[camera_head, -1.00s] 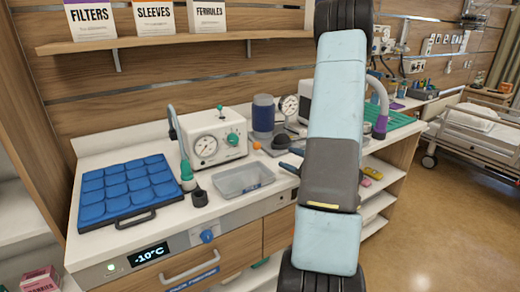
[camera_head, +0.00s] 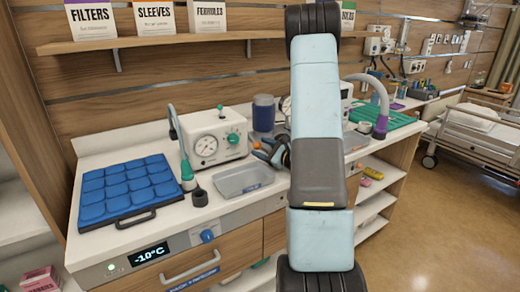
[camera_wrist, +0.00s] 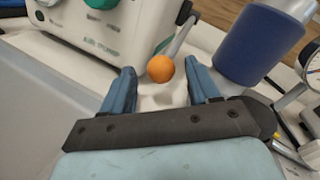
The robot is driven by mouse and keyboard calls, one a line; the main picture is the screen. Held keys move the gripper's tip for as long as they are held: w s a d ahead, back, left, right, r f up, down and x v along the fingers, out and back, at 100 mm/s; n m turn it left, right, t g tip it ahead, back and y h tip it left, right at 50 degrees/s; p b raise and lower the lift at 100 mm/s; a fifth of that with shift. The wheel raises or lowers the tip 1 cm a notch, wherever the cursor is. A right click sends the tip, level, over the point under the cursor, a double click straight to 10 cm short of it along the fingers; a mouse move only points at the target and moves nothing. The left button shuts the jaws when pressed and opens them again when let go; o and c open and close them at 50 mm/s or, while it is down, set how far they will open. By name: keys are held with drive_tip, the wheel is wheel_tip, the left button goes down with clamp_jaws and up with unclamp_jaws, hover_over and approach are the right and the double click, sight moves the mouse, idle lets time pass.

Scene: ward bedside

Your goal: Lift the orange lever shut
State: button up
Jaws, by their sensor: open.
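The orange lever shows in the wrist view as an orange ball knob (camera_wrist: 161,68) on a grey metal rod, beside a white machine (camera_wrist: 95,30) with a green knob. My gripper (camera_wrist: 162,76) is open, with its two blue fingers on either side of the ball. The ball appears between the fingertips; I cannot tell whether either finger touches it. In the head view my gripper (camera_head: 268,150) is over the worktop, just right of the white machine with the dial (camera_head: 214,138). The lever is mostly hidden there by my gripper.
A dark blue cylinder (camera_wrist: 258,45) stands close to the right finger, with a round gauge (camera_wrist: 310,62) beyond it. A clear grey tray (camera_head: 243,180) lies in front of the machine. A blue padded mat (camera_head: 128,186) and a hose with a green fitting (camera_head: 186,168) are left.

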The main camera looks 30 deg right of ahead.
drive_tip(key=shift+w+a, duration=0.1)
drive_tip(key=shift+w, duration=0.2)
